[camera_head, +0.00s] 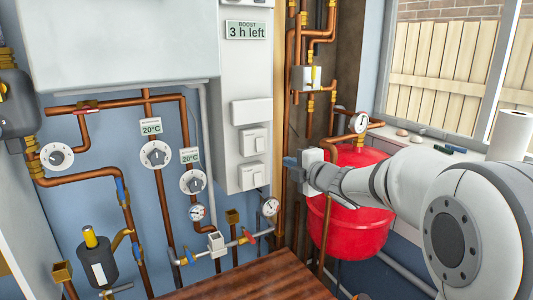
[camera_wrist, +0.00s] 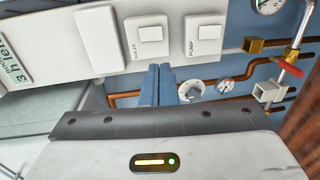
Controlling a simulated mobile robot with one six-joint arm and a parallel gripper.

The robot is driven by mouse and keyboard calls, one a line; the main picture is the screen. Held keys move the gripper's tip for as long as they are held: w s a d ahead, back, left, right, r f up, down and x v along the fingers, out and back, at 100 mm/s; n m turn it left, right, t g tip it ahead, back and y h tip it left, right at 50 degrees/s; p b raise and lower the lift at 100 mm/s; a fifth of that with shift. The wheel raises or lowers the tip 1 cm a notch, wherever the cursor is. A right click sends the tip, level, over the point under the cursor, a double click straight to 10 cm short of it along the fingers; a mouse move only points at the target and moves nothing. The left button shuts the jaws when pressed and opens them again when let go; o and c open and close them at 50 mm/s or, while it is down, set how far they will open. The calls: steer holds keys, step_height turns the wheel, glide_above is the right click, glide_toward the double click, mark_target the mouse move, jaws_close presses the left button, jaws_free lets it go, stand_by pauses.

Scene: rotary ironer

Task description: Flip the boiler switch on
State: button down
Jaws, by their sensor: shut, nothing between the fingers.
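The boiler switch (camera_wrist: 151,34) is a white square rocker on the white panel in the wrist view. The small label beside it seems to read "boiler". In the head view it is the upper of two switches (camera_head: 253,141). The switch labelled "pump" (camera_wrist: 205,31) sits to its right in the wrist view, and below it in the head view (camera_head: 252,175). My gripper (camera_head: 290,162) has its blue fingers shut and empty, to the right of the panel. In the wrist view the fingertips (camera_wrist: 160,68) appear just below the two switches; contact cannot be told.
A blank white plate (camera_head: 252,111) and a "3 h left" boost display (camera_head: 246,30) are above the switches. Copper pipes, dials and gauges (camera_head: 269,206) surround the panel. A red vessel (camera_head: 345,215) stands behind my arm. A wooden surface (camera_head: 232,275) lies below.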

mark_target(261, 150)
steer(key=p+x, duration=0.3)
steer(key=x, duration=1)
steer(key=shift+w+a, duration=0.25)
steer(key=shift+w, duration=0.1)
steer(key=b, duration=0.1)
steer(key=f+b, duration=0.1)
steer(key=b, duration=0.1)
steer(key=shift+w+a, duration=0.15)
steer(key=shift+w, duration=0.05)
steer(key=shift+r+p, duration=0.4)
steer(key=shift+r, duration=0.05)
steer(key=shift+s+f+b, duration=0.2)
steer(key=shift+b, duration=0.1)
steer(key=f+b+v, duration=0.3)
steer(key=v, duration=1)
steer(key=shift+s+d+b, duration=0.2)
steer(key=shift+d+b, duration=0.1)
steer(key=shift+b, duration=0.1)
